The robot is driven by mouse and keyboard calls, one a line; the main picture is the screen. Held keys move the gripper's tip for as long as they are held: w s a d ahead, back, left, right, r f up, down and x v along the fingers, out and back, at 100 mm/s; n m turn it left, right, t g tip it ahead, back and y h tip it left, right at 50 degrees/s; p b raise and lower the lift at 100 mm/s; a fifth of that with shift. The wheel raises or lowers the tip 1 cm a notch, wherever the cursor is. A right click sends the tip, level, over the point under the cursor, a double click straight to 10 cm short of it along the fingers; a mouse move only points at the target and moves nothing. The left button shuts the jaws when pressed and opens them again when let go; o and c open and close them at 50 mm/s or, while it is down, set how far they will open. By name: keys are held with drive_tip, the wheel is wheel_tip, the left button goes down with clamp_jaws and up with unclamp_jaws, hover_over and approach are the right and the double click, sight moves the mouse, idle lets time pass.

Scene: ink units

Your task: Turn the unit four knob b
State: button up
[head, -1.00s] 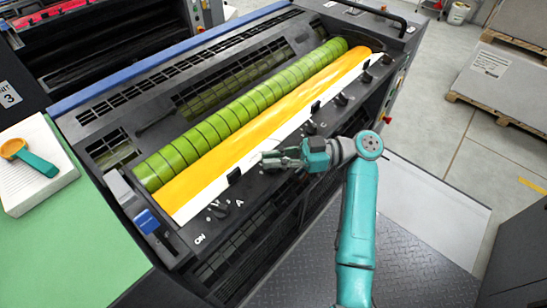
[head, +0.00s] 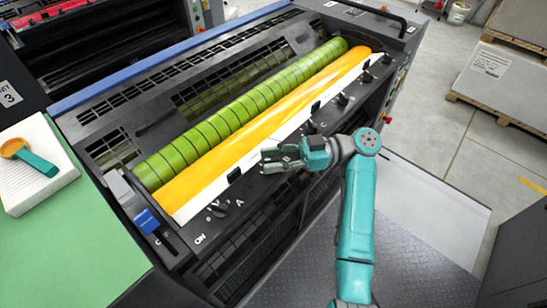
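My gripper (head: 265,161) is over the front rail of the printing unit, left of the middle. Its two fingers are spread, with a gap between them, and point left. The rail (head: 190,228) carries a row of dark knobs. One knob (head: 218,210) is beside the letter A, and another (head: 309,128) is near the letter C. No letter B is visible, and knob b cannot be made out. The stretch of rail between A and C is partly covered by my gripper. I cannot tell whether the fingers touch anything.
Behind the rail lie a yellow inked roller (head: 205,181) and a green ribbed roller (head: 215,128). A blue-topped lever (head: 147,221) stands at the rail's left end. A teal-handled tool (head: 36,162) lies on a white stack (head: 20,202) at left. Grey floor is at right.

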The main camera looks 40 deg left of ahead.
sight(274, 159)
drive_tip(key=shift+r, duration=0.1)
wheel_tip(274, 159, up, 10)
drive_tip(key=shift+f, duration=0.1)
idle(0.3)
